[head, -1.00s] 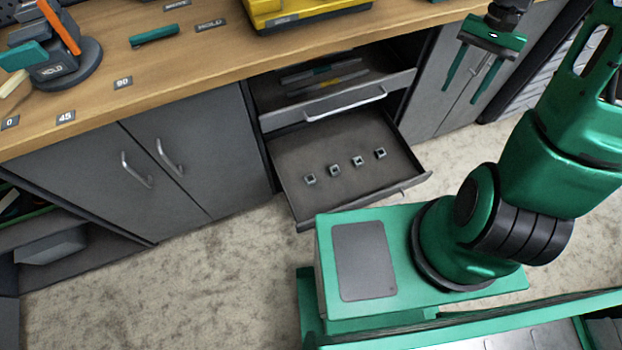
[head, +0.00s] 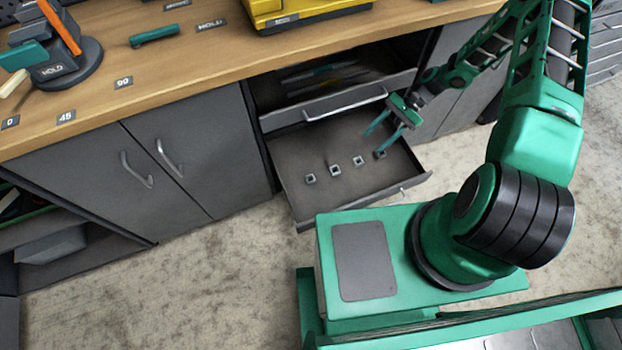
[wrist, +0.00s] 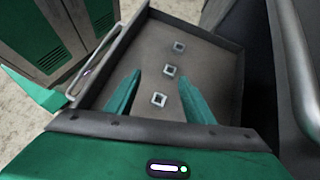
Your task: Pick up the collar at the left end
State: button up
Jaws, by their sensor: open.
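Several small grey square collars with open centres lie in a row on the floor of the open lower drawer (head: 345,190). The collar at the left end (head: 310,179) sits nearest the drawer's left side. In the wrist view, three collars show, and the farthest one (wrist: 179,47) appears to be the left-end one. My gripper (head: 376,142) is open and empty, above the right end of the row, with its fingers angled down and left. In the wrist view, its green fingers (wrist: 160,78) stand apart, pointing along the row. One collar is hidden there.
A half-open upper drawer (head: 330,102) with a bar handle is above the back of the lower drawer. The worktop (head: 200,65) overhangs both. A cabinet (head: 150,175) with two doors stands to the left. The drawer floor around the row is bare.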

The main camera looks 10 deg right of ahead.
aim_at(308, 180)
jog(key=a+f+m+y, duration=0.1)
jog(key=a+f, duration=0.2)
jog(key=a, duration=0.1)
jog(key=s+a+f+m+y, duration=0.1)
jog(key=a+f, duration=0.2)
jog(key=f, duration=0.1)
jog(key=s+a+f+m+t+y, duration=0.1)
jog(key=a+f, duration=0.2)
jog(key=a, duration=0.1)
jog(key=shift+a+f+y, duration=0.35)
jog(key=shift+y, duration=0.05)
jog(key=shift+x, duration=5.6)
jog(key=shift+w, duration=0.1)
grip_shut()
